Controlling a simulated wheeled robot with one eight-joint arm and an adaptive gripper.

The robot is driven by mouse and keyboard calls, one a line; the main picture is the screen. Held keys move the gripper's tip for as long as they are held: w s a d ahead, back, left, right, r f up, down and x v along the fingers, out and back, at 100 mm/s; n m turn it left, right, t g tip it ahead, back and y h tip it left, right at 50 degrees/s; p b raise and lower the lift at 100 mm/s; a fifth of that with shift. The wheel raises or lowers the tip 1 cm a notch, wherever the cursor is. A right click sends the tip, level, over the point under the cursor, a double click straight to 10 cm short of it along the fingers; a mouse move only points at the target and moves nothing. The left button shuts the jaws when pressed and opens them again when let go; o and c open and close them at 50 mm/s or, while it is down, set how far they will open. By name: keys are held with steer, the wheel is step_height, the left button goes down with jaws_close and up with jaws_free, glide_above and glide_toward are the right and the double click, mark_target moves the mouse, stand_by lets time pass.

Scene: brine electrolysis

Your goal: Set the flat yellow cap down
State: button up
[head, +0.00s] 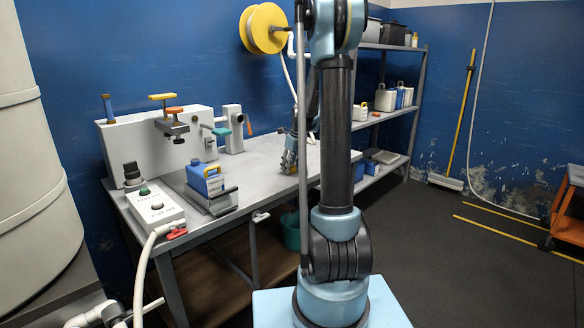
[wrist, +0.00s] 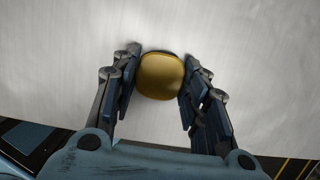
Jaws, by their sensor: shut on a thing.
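The flat yellow cap (wrist: 160,76) is between the two fingers of my gripper (wrist: 160,82) in the wrist view, and the fingers are shut on it. The grey metal bench top (wrist: 230,40) fills the view behind the cap. I cannot tell whether the cap touches it. In the head view my gripper (head: 289,160) is low over the right part of the bench top (head: 262,150), partly hidden by my own arm.
A blue container (head: 206,180) sits in a holder on the bench's left part. A control box (head: 156,206) with buttons stands at the front left corner. A grey apparatus (head: 150,150) stands along the back. The bench between the container and my gripper is clear. A shelf (head: 385,117) stands behind.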

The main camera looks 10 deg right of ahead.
steer(key=shift+f, duration=0.1)
steer(key=o, duration=0.8)
steer(key=v, duration=1.2)
steer(key=s+a+r+n, duration=0.1)
steer(key=s+n, duration=0.6)
steer(key=s, duration=0.4)
steer(key=s+f+n, duration=0.4)
steer(key=s+n, duration=0.3)
steer(key=s, duration=0.3)
steer(key=s+f+n+h, duration=0.1)
steer(key=s+f+n, duration=0.4)
steer(key=s, duration=0.5)
steer(key=s+f+n, duration=0.4)
steer(key=s+n, duration=0.6)
steer(key=shift+s+a+f+h, duration=0.1)
steer(key=shift+s+f+h, duration=0.1)
steer(key=shift+f+h, duration=0.2)
